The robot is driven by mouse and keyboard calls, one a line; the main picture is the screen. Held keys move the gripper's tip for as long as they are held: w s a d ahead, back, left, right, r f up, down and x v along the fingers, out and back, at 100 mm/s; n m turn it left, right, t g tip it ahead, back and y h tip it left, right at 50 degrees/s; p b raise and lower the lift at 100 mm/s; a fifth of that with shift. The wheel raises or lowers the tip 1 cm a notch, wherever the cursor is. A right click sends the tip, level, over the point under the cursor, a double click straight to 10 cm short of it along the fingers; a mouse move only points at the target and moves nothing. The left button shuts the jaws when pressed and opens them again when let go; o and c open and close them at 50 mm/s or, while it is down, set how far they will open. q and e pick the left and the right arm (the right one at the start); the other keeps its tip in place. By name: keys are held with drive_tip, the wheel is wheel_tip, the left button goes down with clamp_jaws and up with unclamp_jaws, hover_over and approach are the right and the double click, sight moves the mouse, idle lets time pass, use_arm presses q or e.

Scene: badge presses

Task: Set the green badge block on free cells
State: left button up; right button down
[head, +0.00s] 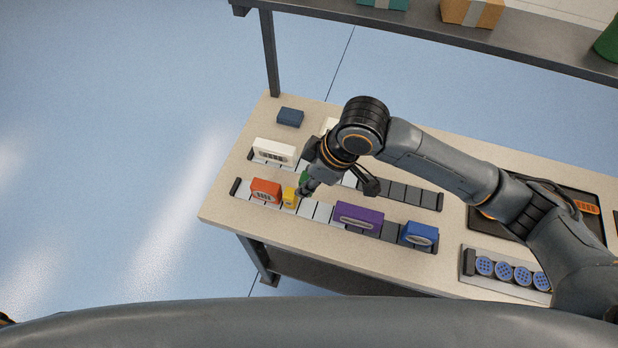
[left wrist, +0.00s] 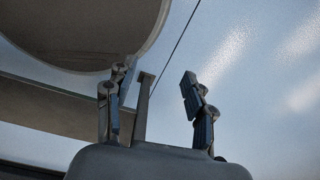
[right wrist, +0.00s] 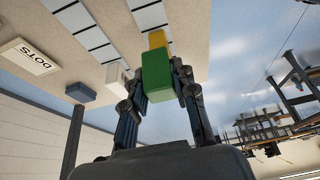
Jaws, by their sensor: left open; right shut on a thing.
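My right gripper (head: 306,187) is shut on the green badge block (right wrist: 186,82), which is mostly hidden in the head view. It holds the block at the front strip (head: 322,213), just right of the yellow block (head: 289,198). In the right wrist view the yellow block (right wrist: 157,39) shows just beyond the green one; I cannot tell if they touch. Right of the gripper, bare pale cells run up to the purple block (head: 358,217). My left gripper (left wrist: 157,95) is open and empty, away from the table, and is not visible in the head view.
A red-orange block (head: 265,190) and a blue block (head: 420,234) also sit on the front strip. The back strip holds a white block (head: 273,151) and bare dark cells (head: 413,195). A dark blue box (head: 290,116) stands behind. Blue dotted discs (head: 504,271) lie at right.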

wheel_tip(320, 180, down, 3)
drive_tip(key=b, duration=0.3)
drive_tip(key=shift+w+r, duration=0.1)
wheel_tip(320, 180, down, 4)
drive_tip(key=shift+f+b, duration=0.15)
drive_tip(key=shift+b, duration=0.75)
drive_tip(key=shift+f, duration=0.6)
use_arm(q)
wheel_tip(320, 180, down, 6)
drive_tip(key=w, duration=0.1)
use_arm(e)
drive_tip(key=shift+f, duration=0.1)
drive_tip(key=shift+f, duration=0.25)
drive_tip(key=c, duration=1)
unclamp_jaws()
use_arm(q)
drive_tip(key=shift+r, duration=0.2)
